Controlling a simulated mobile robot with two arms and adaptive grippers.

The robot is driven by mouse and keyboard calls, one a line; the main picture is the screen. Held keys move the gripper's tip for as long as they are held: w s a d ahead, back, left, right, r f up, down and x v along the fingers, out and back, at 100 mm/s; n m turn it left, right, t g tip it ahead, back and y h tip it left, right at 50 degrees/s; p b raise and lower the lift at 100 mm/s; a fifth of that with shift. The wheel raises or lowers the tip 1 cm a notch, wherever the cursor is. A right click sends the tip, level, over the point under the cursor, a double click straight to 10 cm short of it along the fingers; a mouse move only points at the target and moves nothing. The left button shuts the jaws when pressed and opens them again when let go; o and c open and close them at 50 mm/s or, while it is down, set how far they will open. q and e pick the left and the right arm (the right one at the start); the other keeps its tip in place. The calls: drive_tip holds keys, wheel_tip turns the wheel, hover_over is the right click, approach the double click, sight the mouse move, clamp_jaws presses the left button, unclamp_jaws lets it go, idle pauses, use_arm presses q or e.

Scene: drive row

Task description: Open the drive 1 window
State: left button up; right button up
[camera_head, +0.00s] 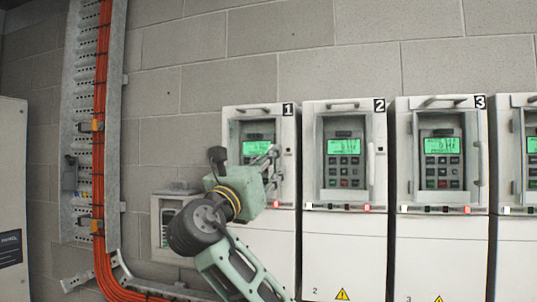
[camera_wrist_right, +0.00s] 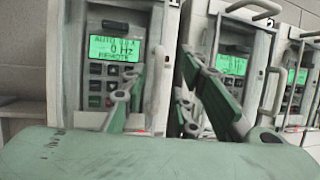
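Drive 1 (camera_head: 237,188) is the white cabinet with the label "1" at its top right. Its window (camera_head: 257,136) looks shut over a lit green display and keypad; the display also shows in the right wrist view (camera_wrist_right: 115,49). A pale vertical handle (camera_wrist_right: 155,88) runs along the window's right side. My right gripper (camera_head: 274,158) is at this side of the window, covering part of the keypad in the head view. In the wrist view its two fingers (camera_wrist_right: 166,68) are spread, with the handle appearing between them. I cannot tell whether they touch it. My left gripper is out of view.
Drive 2 (camera_head: 345,222) and drive 3 (camera_head: 442,235) stand close to the right, with similar windows and protruding handles. A small grey box (camera_head: 157,222) is on the wall behind my right arm. Orange cables (camera_head: 98,190) run down a metal tray at left.

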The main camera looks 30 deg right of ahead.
drive_tip(key=shift+w+d+r, duration=0.25)
drive_tip(key=shift+w+d, duration=0.1)
clamp_jaws()
idle(0.5)
